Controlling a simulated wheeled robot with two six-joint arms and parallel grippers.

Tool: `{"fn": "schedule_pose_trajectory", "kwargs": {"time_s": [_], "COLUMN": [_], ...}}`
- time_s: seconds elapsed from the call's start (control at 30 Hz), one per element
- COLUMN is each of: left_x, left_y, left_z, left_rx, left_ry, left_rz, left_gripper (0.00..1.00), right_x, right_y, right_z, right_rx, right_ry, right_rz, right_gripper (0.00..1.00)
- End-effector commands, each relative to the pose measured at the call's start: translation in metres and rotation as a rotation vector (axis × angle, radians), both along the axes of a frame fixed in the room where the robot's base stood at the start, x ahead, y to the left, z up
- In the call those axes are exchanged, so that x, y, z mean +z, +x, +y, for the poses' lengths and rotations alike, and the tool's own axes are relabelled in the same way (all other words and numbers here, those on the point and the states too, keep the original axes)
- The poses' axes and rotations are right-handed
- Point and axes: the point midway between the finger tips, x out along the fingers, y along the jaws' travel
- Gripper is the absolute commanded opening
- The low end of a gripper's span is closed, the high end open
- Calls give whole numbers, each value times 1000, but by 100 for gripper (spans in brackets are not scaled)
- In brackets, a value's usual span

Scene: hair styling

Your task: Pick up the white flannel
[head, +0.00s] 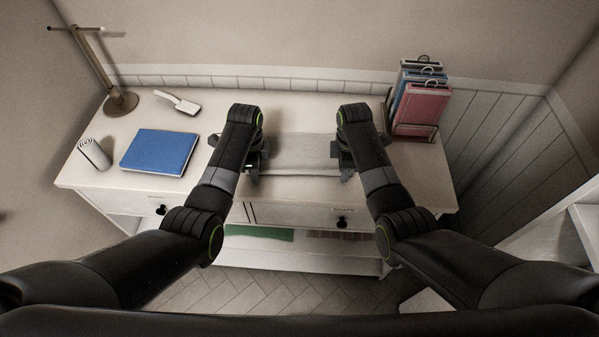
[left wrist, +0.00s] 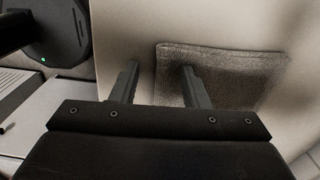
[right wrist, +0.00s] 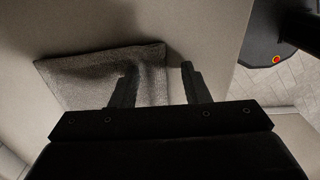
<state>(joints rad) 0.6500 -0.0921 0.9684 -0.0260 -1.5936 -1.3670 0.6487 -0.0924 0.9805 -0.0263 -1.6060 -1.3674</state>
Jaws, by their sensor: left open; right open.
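The white flannel (head: 300,150) lies flat on the white dresser top, between my two grippers in the head view. It looks grey in the left wrist view (left wrist: 235,75) and in the right wrist view (right wrist: 85,78). My left gripper (head: 254,168) is open at its left edge, with one finger over the cloth and the other outside it. My right gripper (head: 345,168) is open at its right edge, with one finger over the cloth and the other outside. Whether the fingertips touch the cloth I cannot tell. Part of the flannel's sides is hidden by my grippers.
A rack with red (head: 421,106) and blue items stands at the back right. A dark-knobbed drawer (head: 300,215) is below.

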Motion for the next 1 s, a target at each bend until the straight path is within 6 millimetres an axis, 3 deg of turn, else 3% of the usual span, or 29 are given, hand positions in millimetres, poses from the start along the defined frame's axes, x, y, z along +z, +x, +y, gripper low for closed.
{"fn": "schedule_pose_trajectory", "kwargs": {"time_s": [0.33,1.0], "left_x": [-2,-3], "left_y": [-1,-2], "left_z": [0,0], "left_rx": [0,1], "left_ry": [0,0], "left_rz": [4,6], "left_gripper": [41,0], "right_x": [-4,-6], "right_y": [0,-1], "right_z": [0,0], "right_rx": [0,0], "right_ry": [0,0], "right_rz": [0,5], "right_gripper": [41,0]}}
